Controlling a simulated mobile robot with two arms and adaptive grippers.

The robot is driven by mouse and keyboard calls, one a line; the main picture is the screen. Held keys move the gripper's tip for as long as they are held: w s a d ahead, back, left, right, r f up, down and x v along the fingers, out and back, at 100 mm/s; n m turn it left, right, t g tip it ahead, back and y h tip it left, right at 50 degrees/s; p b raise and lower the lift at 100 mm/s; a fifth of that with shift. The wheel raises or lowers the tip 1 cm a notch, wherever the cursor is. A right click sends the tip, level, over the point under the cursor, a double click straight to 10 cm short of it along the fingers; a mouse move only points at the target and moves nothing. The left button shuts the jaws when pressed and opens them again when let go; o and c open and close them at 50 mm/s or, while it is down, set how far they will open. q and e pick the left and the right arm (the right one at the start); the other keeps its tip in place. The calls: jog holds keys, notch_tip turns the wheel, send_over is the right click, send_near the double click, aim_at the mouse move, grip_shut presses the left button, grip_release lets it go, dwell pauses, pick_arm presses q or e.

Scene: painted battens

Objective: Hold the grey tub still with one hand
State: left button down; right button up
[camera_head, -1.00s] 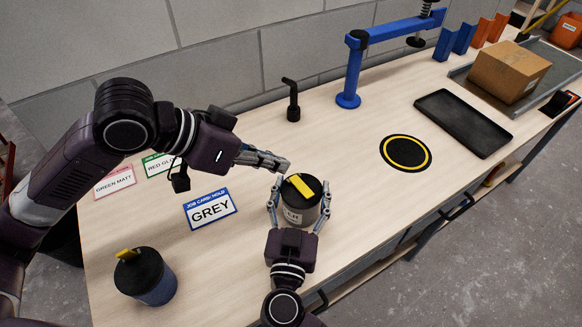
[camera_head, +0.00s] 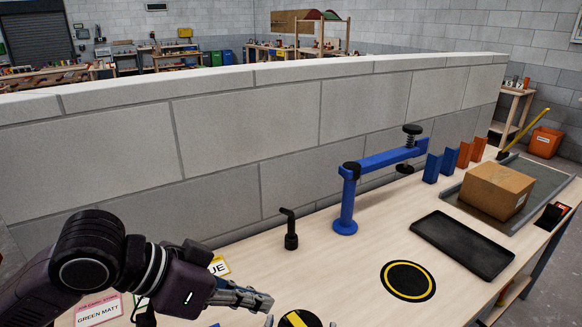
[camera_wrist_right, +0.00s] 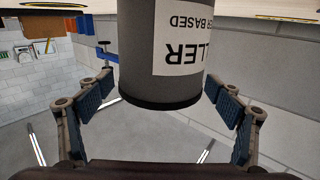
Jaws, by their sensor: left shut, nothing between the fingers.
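The grey tub (camera_wrist_right: 160,50), with a white label, stands between the fingers of my right gripper (camera_wrist_right: 160,92) in the right wrist view. Right fingertips show on either side of the lid. My left gripper (camera_head: 264,300) is shut and empty, just behind and left of the lid. The tub's body is out of the head view.
A black upright post (camera_head: 291,238) and a blue clamp arm (camera_head: 346,200) stand behind the tub. A black and yellow ring (camera_head: 408,280), a black tray (camera_head: 462,244) and a cardboard box (camera_head: 496,190) lie to the right. A low block wall (camera_head: 220,145) runs behind the bench.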

jog(key=s+a, duration=0.1)
jog(key=s, duration=1.1)
jog(key=shift+a, duration=0.15)
